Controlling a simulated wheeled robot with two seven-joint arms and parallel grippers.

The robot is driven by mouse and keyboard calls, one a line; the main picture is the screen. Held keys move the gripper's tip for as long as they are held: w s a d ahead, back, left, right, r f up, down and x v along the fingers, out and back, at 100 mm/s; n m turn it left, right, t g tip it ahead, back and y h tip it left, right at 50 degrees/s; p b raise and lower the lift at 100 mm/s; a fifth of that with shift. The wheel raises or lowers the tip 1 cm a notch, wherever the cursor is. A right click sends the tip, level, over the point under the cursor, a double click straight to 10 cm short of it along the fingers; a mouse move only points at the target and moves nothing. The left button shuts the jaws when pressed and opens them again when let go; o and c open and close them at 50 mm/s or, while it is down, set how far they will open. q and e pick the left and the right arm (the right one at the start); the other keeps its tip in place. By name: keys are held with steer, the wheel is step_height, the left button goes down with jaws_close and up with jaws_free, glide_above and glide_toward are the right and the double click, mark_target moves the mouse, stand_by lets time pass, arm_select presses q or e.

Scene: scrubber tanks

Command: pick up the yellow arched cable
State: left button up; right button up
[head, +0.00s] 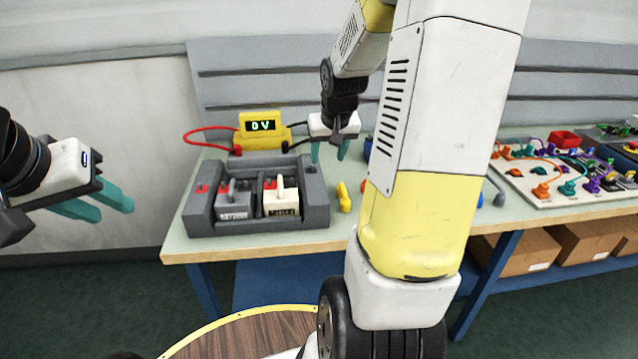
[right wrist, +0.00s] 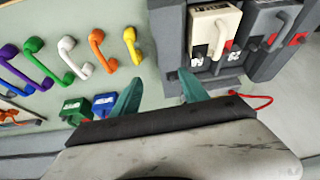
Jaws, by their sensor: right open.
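The yellow arched cable (head: 343,197) lies on the bench just right of the grey tray in the head view, close to my right arm, which hides things beyond it. In the right wrist view the cable (right wrist: 137,52) is the rightmost of a row of arched cables, beside the tray. My right gripper (head: 329,153) is open and empty, behind the cable over the back of the bench. Its fingertips (right wrist: 158,88) show below the cable in the right wrist view, apart from it. My left gripper (head: 112,210) is open and empty, left of the bench.
The grey tray (head: 322,203) holds a grey and a white block with handles. A yellow meter (head: 262,130) reading "0 V" stands behind it. Orange, white, green and purple cables (right wrist: 44,64) lie in the row. Green and blue boxes (right wrist: 76,109) stand near the gripper.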

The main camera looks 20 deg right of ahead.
glide_toward(343, 185)
steer(key=shift+m+g, duration=0.4)
steer(key=x, duration=0.4)
steer(key=shift+w+a+f, duration=0.2)
steer(key=shift+w+a, duration=0.05)
steer(key=shift+w, duration=0.3)
steer(key=x, duration=0.7)
steer(key=shift+d+f, duration=0.25)
steer(key=shift+f, duration=0.15)
steer(key=shift+c, duration=0.2)
jaws_close()
